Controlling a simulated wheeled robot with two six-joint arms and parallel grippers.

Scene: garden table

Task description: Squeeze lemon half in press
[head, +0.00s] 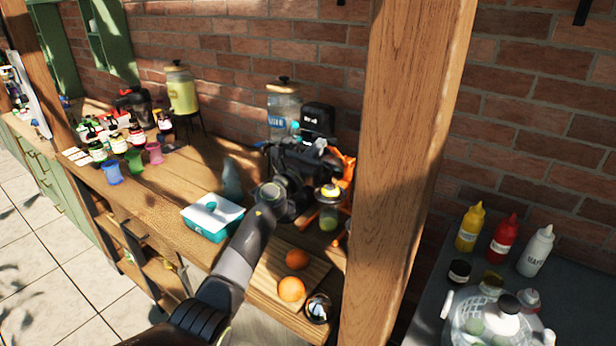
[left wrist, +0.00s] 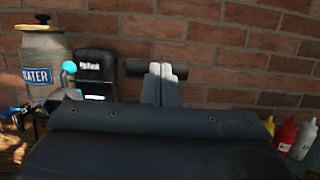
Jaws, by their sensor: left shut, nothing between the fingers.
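My left gripper (head: 308,158) reaches over the back of the wooden counter, and its shut, empty fingers show in the left wrist view (left wrist: 166,78). A dark horizontal bar (left wrist: 137,68) shows on both sides of the fingertips; I cannot tell whether they touch it. In the head view an orange frame (head: 346,166), perhaps the press, is partly hidden behind my left arm. Beside it, a yellow piece (head: 330,191) sits above a glass with greenish contents (head: 328,222); I cannot tell whether it is the lemon half. My right gripper is not in view.
A teal box (head: 207,226) stands left of my arm. A water jar (head: 284,112) and black machine (head: 318,121) stand behind. A wooden post (head: 408,150) rises at right.

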